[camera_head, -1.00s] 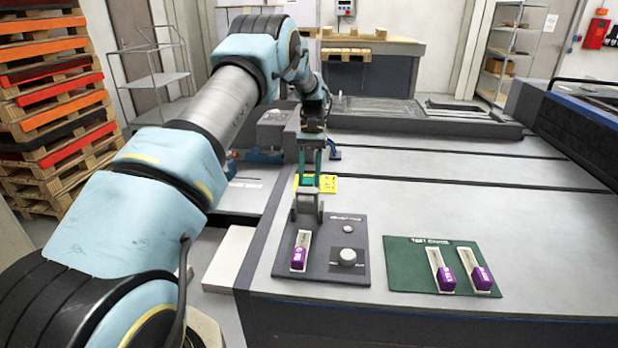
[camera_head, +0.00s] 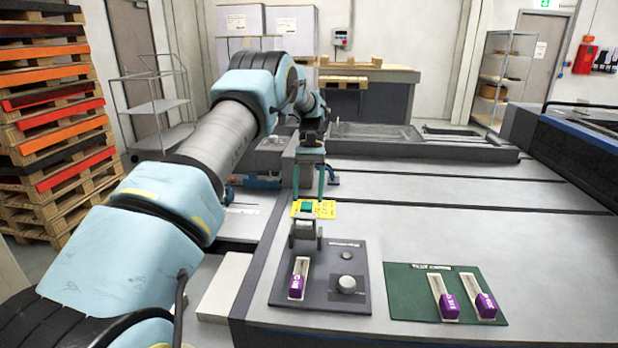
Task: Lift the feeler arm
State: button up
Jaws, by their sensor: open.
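A dark grey panel (camera_head: 325,302) lies near the front left of the long grey machine bed. A small grey bracket (camera_head: 303,230) stands upright at its back edge; it may be the feeler arm, but I cannot tell for sure. Just behind it is a yellow plate (camera_head: 325,208) with a teal patch on it. My gripper (camera_head: 309,184) points down above the yellow plate, with its two teal fingers apart and nothing seen between them. I cannot tell whether the fingertips touch anything. The panel also bears a white-and-purple chip (camera_head: 298,280) and a round knob (camera_head: 346,284).
A green mat (camera_head: 408,301) with two white-and-purple chips lies to the right of the panel. The grey bed (camera_head: 440,220) between is clear. A raised dark machine part (camera_head: 575,155) bounds the right. Pallets (camera_head: 55,120) are stacked at the left.

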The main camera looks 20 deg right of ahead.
jog(key=v, duration=0.7)
jog(key=shift+w+r, duration=0.15)
jog(key=shift+r, duration=0.05)
dwell(0.4)
